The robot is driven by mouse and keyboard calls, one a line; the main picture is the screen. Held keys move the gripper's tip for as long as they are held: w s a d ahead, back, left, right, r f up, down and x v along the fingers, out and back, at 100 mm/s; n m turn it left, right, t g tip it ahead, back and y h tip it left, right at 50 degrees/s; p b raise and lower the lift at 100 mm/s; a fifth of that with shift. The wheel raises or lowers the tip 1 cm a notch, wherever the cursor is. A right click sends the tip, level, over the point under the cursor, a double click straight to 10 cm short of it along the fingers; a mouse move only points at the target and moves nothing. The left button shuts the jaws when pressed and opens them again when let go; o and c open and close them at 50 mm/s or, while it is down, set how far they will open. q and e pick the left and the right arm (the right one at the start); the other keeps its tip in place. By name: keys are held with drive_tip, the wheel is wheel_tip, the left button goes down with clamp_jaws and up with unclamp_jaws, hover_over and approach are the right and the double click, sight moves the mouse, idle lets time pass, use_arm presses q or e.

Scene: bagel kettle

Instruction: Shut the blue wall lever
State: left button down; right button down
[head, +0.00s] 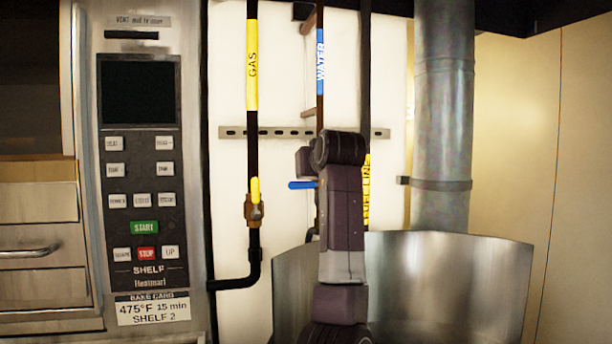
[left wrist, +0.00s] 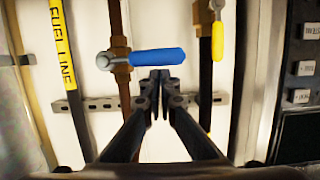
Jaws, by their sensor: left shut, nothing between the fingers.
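The blue wall lever (head: 301,185) sticks out level to the left from the water pipe (head: 320,100), crosswise to it. My arm hides its right end and valve in the head view. In the left wrist view, which looks upside down against the head view, the blue lever (left wrist: 157,57) lies level from its brass valve (left wrist: 121,58). My left gripper (left wrist: 154,76) is shut and empty. Its fingertips are right at the lever's lower edge in that picture, near its middle; I cannot tell whether they touch. My right gripper is in neither view.
A yellow lever (head: 255,190) stands upright on the gas pipe (head: 253,150) to the left. A fuel line (head: 366,195) runs behind my arm. A slotted metal rail (head: 285,132) crosses the wall. A large steel kettle (head: 440,285) stands at lower right, an oven panel (head: 140,200) at left.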

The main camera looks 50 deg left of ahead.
use_arm(q)
drive_tip(key=shift+s+f+n, duration=0.1)
drive_tip(key=shift+f+n, duration=0.2)
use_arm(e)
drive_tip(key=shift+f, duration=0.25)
